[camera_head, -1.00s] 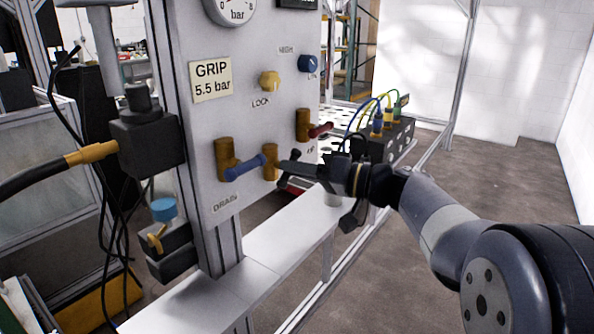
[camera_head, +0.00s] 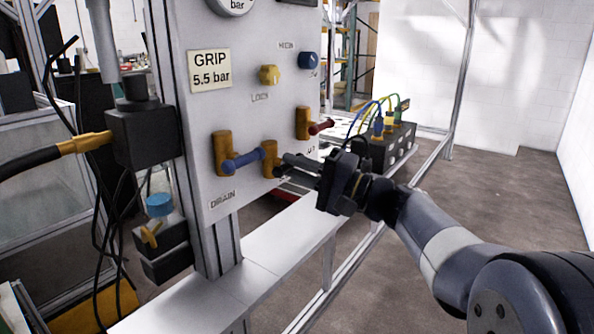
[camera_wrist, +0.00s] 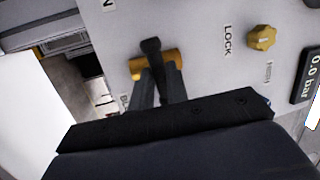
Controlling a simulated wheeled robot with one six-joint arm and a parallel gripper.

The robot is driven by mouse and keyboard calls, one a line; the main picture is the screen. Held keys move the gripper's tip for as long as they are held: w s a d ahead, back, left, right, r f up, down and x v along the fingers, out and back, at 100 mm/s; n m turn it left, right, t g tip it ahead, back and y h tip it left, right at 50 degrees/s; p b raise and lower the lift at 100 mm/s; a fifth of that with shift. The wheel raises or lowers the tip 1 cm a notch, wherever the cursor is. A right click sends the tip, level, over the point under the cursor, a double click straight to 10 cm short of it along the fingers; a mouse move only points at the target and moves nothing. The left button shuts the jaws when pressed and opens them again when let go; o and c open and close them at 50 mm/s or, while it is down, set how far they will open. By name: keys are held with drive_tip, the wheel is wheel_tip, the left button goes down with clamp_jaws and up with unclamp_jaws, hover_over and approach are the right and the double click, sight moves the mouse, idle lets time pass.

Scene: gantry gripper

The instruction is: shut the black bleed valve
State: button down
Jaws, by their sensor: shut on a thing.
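The black bleed valve has a brass body (camera_head: 269,158), the middle of three lever valves low on the white panel. In the wrist view its brass body (camera_wrist: 172,62) lies behind my fingers, and its black lever (camera_wrist: 151,46) shows at the fingertips. My gripper (camera_head: 290,168) reaches in from the right, with its fingers at this valve. It is shut on the black lever; the fingers (camera_wrist: 158,76) cover part of it. The lever's exact angle is hard to tell in the head view.
Left of it is the blue drain lever (camera_head: 246,160); up and right is a red lever (camera_head: 321,127). A yellow knob (camera_head: 269,75) and blue knob (camera_head: 309,61) sit above. A white ledge (camera_head: 240,290) runs below the panel.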

drive_tip(key=shift+m, duration=0.7)
drive_tip(key=c, duration=1.4)
unclamp_jaws()
drive_tip(key=v, duration=1)
drive_tip(key=shift+s+d+f, duration=0.25)
drive_tip(key=shift+s, duration=0.1)
drive_tip(key=x, duration=1.1)
drive_tip(key=shift+w+d+r, duration=0.15)
